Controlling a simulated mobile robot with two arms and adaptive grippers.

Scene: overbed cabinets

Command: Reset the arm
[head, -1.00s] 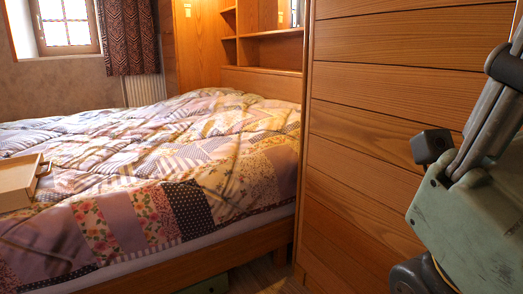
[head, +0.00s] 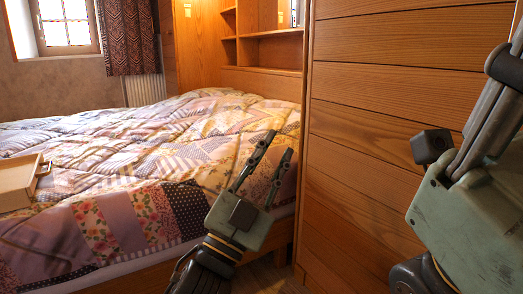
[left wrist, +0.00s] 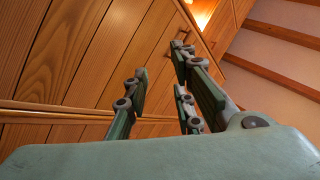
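My left gripper (head: 277,151) has come up in the lower middle of the head view, in front of the bed's near edge. Its fingers point up and stand apart with nothing between them. In the left wrist view the left gripper's fingers (left wrist: 155,72) are also spread and empty, with wood panelling behind them. My right arm fills the right edge of the head view, and its fingertips are not visible there.
A bed with a patchwork quilt (head: 150,175) fills the left side. A pale wooden box (head: 17,183) lies on the quilt at the left. A tall wood-panelled cabinet (head: 370,130) stands close on the right. Shelves (head: 270,48) are at the back.

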